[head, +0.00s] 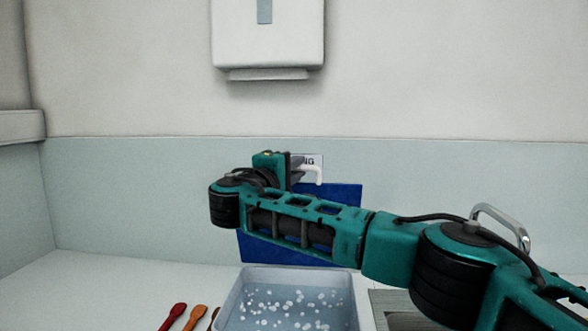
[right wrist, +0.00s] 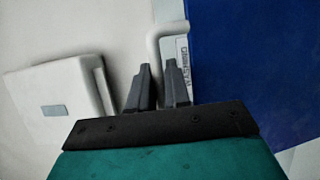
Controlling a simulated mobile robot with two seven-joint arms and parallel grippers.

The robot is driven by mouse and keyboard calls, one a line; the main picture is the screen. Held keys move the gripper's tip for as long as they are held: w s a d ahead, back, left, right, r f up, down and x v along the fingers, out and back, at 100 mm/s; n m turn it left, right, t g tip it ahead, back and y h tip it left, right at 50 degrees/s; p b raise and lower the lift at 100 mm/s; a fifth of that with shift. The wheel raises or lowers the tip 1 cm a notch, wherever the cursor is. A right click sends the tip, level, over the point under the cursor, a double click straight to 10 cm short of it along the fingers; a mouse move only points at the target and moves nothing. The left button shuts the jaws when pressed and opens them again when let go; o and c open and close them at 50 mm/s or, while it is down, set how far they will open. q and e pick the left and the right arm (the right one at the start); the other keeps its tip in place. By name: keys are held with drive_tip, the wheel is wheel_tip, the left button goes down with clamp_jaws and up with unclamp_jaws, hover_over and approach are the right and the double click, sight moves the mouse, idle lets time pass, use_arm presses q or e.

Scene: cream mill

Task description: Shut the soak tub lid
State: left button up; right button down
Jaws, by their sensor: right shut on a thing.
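The soak tub (head: 238,300) stands open at the bottom of the head view, with water and white bits in it. Its blue lid (head: 342,196) is raised upright behind the tub, partly hidden by my right arm. The lid also fills the right of the right wrist view (right wrist: 250,60). A white bent handle (head: 318,172) sits at the lid's top edge, by a white label. My right gripper (head: 298,169) is at this handle. In the right wrist view its fingers (right wrist: 159,88) are shut on the handle (right wrist: 154,50). My left gripper is not in view.
A red spoon (head: 172,317) and an orange spoon (head: 196,318) lie left of the tub, with part of another beside them. A grey basin edge (head: 385,300) is to its right. A white dispenser (head: 268,35) hangs on the wall above. The counter at far left is clear.

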use_arm(q)
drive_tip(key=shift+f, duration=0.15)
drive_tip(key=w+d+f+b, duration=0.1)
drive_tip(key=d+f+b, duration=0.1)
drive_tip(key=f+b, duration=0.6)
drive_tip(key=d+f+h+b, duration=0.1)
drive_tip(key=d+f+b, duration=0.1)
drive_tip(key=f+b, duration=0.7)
drive_tip(key=b, duration=0.7)
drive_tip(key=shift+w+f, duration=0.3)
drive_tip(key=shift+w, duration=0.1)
use_arm(e)
drive_tip(key=s+a+f+m+t+h, duration=0.2)
drive_tip(key=s+f+m+t+h, duration=0.1)
drive_tip(key=s+f, duration=0.6)
drive_tip(key=s+m+h, duration=0.1)
drive_tip(key=s+h, duration=0.1)
drive_tip(key=s, duration=0.2)
drive_tip(key=shift+s+a+f+t+h, duration=0.2)
drive_tip(key=shift+a+t+h, duration=0.1)
drive_tip(key=shift+a+h, duration=0.1)
drive_tip(key=c, duration=1.4)
unclamp_jaws()
drive_tip(key=shift+c, duration=0.2)
